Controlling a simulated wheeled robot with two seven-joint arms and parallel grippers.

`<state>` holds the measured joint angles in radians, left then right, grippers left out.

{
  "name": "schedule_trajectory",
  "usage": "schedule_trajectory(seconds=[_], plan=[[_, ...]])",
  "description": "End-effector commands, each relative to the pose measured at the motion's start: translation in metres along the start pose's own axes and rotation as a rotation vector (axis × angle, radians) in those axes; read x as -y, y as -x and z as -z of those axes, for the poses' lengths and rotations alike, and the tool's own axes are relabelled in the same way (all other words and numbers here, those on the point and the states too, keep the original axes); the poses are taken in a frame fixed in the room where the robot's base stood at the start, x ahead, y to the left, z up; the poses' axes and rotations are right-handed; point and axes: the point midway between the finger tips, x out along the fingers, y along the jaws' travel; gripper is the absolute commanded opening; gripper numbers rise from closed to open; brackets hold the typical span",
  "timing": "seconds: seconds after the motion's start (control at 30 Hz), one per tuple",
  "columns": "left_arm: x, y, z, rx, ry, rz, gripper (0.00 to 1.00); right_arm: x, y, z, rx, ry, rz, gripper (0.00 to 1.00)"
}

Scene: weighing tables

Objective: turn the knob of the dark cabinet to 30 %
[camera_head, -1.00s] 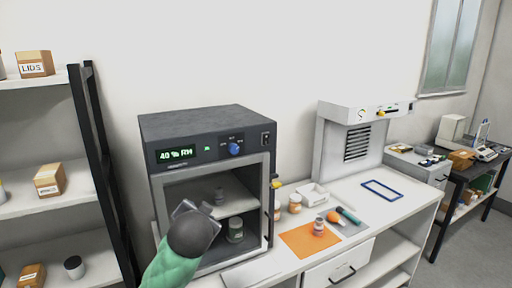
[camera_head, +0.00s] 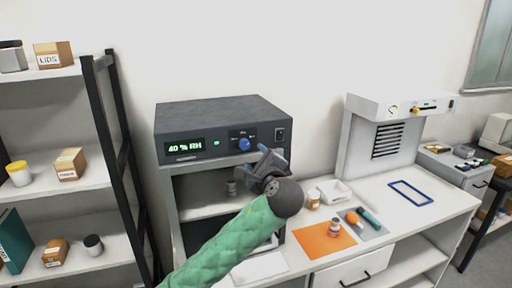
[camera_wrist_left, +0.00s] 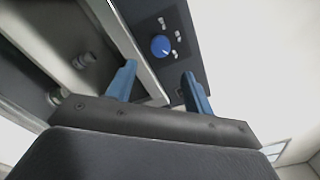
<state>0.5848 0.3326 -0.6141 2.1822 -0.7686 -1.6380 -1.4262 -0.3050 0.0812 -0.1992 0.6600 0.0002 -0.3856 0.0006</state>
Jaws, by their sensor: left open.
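The dark cabinet (camera_head: 222,112) stands on the white bench and its display (camera_head: 185,146) reads 40 % RH. Its blue knob (camera_head: 244,144) sits on the front panel, right of the display. The knob also shows in the left wrist view (camera_wrist_left: 160,46), with small labels around it. My left gripper (camera_head: 266,158) is in front of the panel, just below and right of the knob. Its blue fingers (camera_wrist_left: 158,88) are apart with nothing between them, and the knob lies beyond the fingertips, untouched. My right gripper is out of view.
An orange mat (camera_head: 322,240) with a small jar (camera_head: 334,227) lies right of the cabinet. A white tray (camera_head: 336,192) and a grey balance housing (camera_head: 378,140) stand behind. A shelf rack (camera_head: 105,150) stands left.

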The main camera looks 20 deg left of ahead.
Motion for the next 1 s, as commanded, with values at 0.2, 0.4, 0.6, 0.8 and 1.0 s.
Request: schedule_trajectory(seconds=[0.2,0.4,0.6,0.8,1.0], plan=[[0.000,0.000,-0.004,0.023,-0.256,-0.002,0.52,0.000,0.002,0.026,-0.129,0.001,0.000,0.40],[0.000,-0.001,-0.005,0.022,-0.381,-0.004,0.52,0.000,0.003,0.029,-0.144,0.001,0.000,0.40],[0.003,-0.017,-0.008,0.024,-0.394,-0.005,0.52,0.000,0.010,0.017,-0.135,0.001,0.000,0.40],[0.003,-0.046,-0.008,0.023,-0.392,-0.006,0.52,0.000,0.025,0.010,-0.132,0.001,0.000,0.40],[0.002,-0.069,-0.007,0.022,-0.390,-0.004,0.52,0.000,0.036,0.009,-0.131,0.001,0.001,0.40]])
